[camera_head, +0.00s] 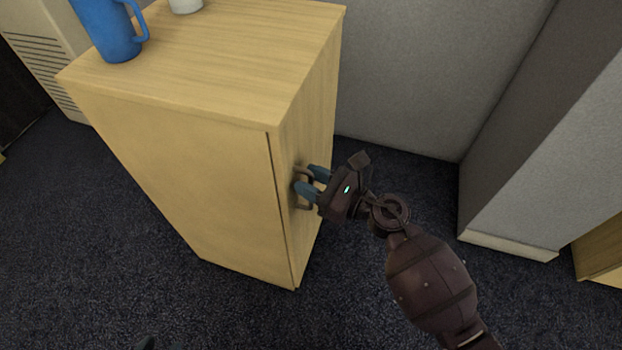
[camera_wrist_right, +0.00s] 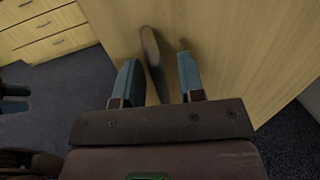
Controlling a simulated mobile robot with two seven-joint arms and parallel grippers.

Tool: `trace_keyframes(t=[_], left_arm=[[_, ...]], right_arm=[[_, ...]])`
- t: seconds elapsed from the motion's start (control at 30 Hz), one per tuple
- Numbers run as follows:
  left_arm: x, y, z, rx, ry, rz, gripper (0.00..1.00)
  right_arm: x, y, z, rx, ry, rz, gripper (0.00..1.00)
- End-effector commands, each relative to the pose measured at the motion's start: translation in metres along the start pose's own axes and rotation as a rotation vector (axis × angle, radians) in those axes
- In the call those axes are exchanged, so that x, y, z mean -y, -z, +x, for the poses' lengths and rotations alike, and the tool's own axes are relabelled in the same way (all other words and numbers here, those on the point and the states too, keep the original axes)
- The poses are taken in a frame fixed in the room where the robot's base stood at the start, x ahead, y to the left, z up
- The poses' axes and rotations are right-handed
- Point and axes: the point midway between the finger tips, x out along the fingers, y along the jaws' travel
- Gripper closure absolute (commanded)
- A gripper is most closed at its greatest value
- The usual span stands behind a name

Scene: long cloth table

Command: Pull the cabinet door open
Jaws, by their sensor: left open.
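The light wooden cabinet (camera_head: 180,150) stands on the carpet. Its door (camera_head: 308,115) is the narrow-looking face on the right and sits flush with the body, shut. The handle (camera_head: 304,206) is a dark upright bar on that door; it also shows in the right wrist view (camera_wrist_right: 152,60). My right gripper (camera_head: 312,182) is at the handle, with its blue fingers on either side of the bar. In the right wrist view gaps show beside the bar, so the gripper (camera_wrist_right: 159,75) looks open around it. My left gripper (camera_wrist_right: 14,98) shows at the left edge of the right wrist view, away from the cabinet.
A blue mug (camera_head: 110,30) and a white cup (camera_head: 186,5) stand on the cabinet top. A grey wall (camera_head: 430,75) is behind, and a grey partition (camera_head: 555,150) stands to the right. Carpet (camera_head: 385,180) lies open beside the door. Drawers (camera_wrist_right: 45,30) show in the right wrist view.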

Motion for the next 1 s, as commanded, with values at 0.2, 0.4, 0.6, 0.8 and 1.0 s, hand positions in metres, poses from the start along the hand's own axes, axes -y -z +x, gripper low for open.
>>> trace_keyframes(t=[0.2, 0.4, 0.6, 0.8, 1.0], left_arm=[[0.0, 0.001, 0.0, -0.003, 0.0, 0.0, 0.57], [0.0, 0.002, 0.001, -0.004, 0.0, 0.0, 0.57], [0.0, 0.002, 0.001, -0.004, 0.0, 0.0, 0.57], [0.0, 0.0, 0.001, 0.0, 0.0, 0.001, 0.57], [-0.002, -0.007, 0.003, 0.011, -0.003, 0.013, 0.57]], right_arm=[[0.0, 0.0, 0.0, 0.0, 0.0, 0.0, 0.67], [0.0, 0.0, 0.0, 0.0, 0.0, 0.0, 0.97], [0.0, 0.0, 0.0, 0.0, 0.0, 0.0, 1.0], [0.001, 0.001, -0.003, -0.002, -0.007, 0.0, 1.0], [0.006, 0.005, -0.018, -0.005, -0.052, 0.002, 1.0]])
